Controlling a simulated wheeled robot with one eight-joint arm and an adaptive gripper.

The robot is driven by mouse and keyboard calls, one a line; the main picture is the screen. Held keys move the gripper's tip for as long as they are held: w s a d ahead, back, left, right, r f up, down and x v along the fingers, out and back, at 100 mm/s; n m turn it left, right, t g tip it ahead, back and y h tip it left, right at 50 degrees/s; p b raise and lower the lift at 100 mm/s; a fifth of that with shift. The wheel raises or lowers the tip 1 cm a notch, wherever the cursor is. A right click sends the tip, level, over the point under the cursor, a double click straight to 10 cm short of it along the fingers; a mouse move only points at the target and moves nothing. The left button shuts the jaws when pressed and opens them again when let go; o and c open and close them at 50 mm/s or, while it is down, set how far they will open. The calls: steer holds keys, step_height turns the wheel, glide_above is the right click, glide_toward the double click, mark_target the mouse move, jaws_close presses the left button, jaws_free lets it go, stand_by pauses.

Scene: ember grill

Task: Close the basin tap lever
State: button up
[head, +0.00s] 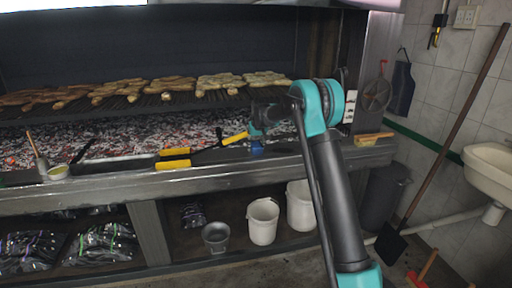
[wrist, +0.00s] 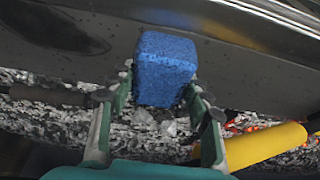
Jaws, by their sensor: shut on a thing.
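The pale basin (head: 487,172) is on the tiled wall at the right edge of the head view, cut off by the frame. No tap or lever can be made out there. My gripper (head: 257,138) is far to the left of the basin, over the grill's front ledge. In the wrist view my gripper (wrist: 163,98) is shut on a blue speckled block (wrist: 166,62), with one finger on each side. The block also shows small below the gripper in the head view (head: 257,148).
Yellow-handled tools (head: 174,165) lie along the grill ledge (head: 110,188), and one yellow handle (wrist: 265,146) is close beside the right finger. Glowing coals (head: 120,138) lie behind. A long-handled shovel (head: 450,138) leans before the basin; a dark bin (head: 382,198) stands nearby.

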steer(key=o, duration=1)
steer(key=shift+f, duration=0.1)
